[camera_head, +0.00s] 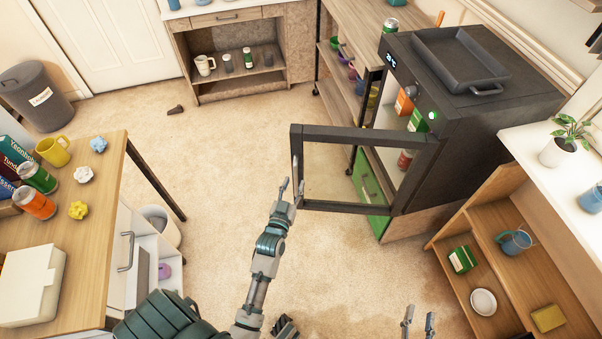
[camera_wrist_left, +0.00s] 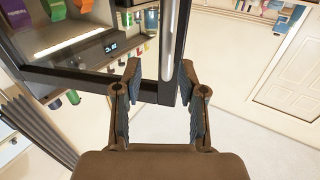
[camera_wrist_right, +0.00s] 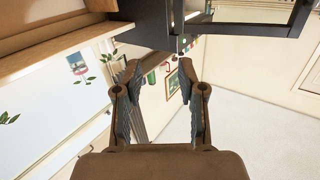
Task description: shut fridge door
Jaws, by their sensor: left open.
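The black fridge (camera_head: 465,105) stands at the right with its glass door (camera_head: 350,134) swung wide open towards the middle of the room. Cans and cartons show inside it. My left gripper (camera_head: 291,187) is open beside the door's free edge. In the left wrist view the open fingers (camera_wrist_left: 160,85) point at the corner of the door frame (camera_wrist_left: 140,92), with the door's edge and a pale vertical bar in front of them; contact cannot be told. My right gripper (camera_head: 418,318) is open and empty low in the head view; its fingers (camera_wrist_right: 160,85) show nothing between them.
A wooden table (camera_head: 90,200) with cans, a mug and a white box stands at the left. An open shelf (camera_head: 510,270) with a cup, bowl and sponge is at the right. A black tray (camera_head: 460,58) lies on the fridge. The carpet (camera_head: 220,200) between is mostly clear.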

